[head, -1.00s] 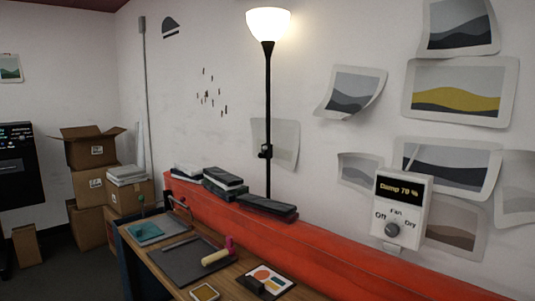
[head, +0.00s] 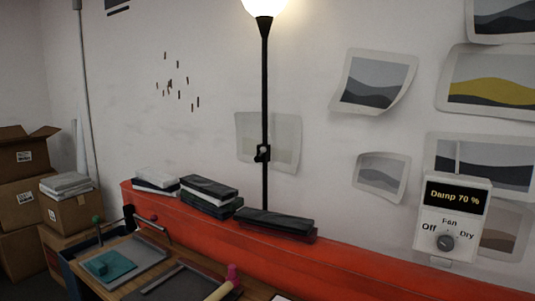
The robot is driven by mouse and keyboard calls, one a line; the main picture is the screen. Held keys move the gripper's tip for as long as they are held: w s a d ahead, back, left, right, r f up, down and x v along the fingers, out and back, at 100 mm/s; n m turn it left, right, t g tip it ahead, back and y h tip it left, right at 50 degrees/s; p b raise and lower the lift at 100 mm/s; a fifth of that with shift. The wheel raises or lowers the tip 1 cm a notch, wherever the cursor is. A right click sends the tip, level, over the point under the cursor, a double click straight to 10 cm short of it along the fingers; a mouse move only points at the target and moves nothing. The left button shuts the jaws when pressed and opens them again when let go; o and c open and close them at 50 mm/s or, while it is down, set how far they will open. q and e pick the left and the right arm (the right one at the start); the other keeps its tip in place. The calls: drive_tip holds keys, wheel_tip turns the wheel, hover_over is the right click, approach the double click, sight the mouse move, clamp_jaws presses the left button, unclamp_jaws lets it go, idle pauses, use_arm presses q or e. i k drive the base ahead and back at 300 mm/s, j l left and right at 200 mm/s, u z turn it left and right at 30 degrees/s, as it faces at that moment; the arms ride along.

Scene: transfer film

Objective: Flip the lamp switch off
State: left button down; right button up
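The floor lamp has a black pole (head: 265,100) and a glowing white bowl shade (head: 264,6), cut by the top edge of the head view. The lamp is lit. A small black switch box (head: 263,153) sits on the pole at about mid-height, in front of a pale print. The pole's lower end goes down behind dark stacked blocks on the red ledge. Neither of my grippers shows in the head view.
A red ledge (head: 330,258) runs along the wall, with dark blocks (head: 273,221) and stacked packs (head: 207,194) on it. A fan control box (head: 451,220) reads "Damp 70 %". A wooden bench with trays (head: 150,262) stands in front. Cardboard boxes (head: 18,180) are at left.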

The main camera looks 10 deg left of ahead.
sight(259, 158)
drive_tip(key=i+j+z, duration=0.1)
drive_tip(key=j, duration=0.3)
drive_tip(key=i+j+z, duration=0.1)
drive_tip(key=j, duration=0.35)
drive_tip(key=j+z, duration=0.15)
drive_tip(key=j, duration=0.25)
drive_tip(key=i, duration=0.05)
